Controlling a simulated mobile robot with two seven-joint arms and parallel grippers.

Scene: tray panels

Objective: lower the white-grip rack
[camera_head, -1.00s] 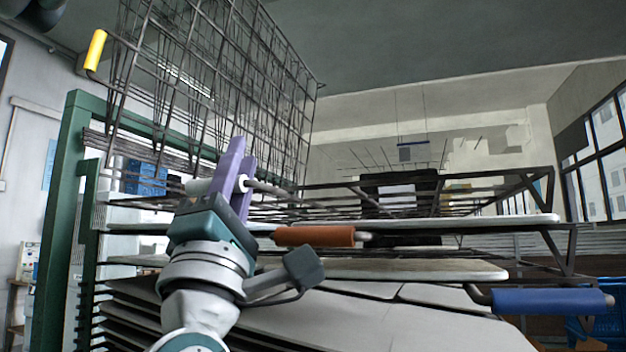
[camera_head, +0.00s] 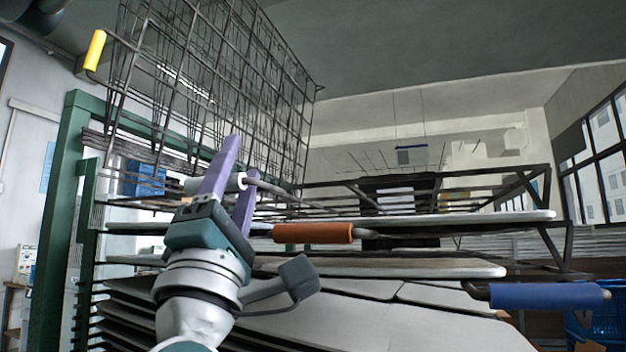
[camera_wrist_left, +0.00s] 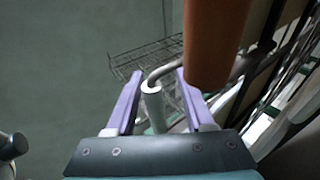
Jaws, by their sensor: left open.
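The white grip (camera_head: 241,181) is a short pale cylinder on a bent metal rod, left of centre in the head view. My left gripper (camera_head: 241,156) has purple fingers and is open at the grip, with one finger passing in front of it. In the left wrist view, the white grip (camera_wrist_left: 153,104) lies between the spread fingers of the left gripper (camera_wrist_left: 158,74), with gaps at the sides. Which wire panel the white grip's rod joins is hard to tell among the overlapping bars. My right gripper is not in view.
A tall wire panel (camera_head: 215,75) stands raised behind, with a yellow grip (camera_head: 95,50) at upper left. An orange grip (camera_head: 313,233) is close right of my left gripper. A blue grip (camera_head: 547,296) sits lower right. A green post (camera_head: 62,215) stands at left.

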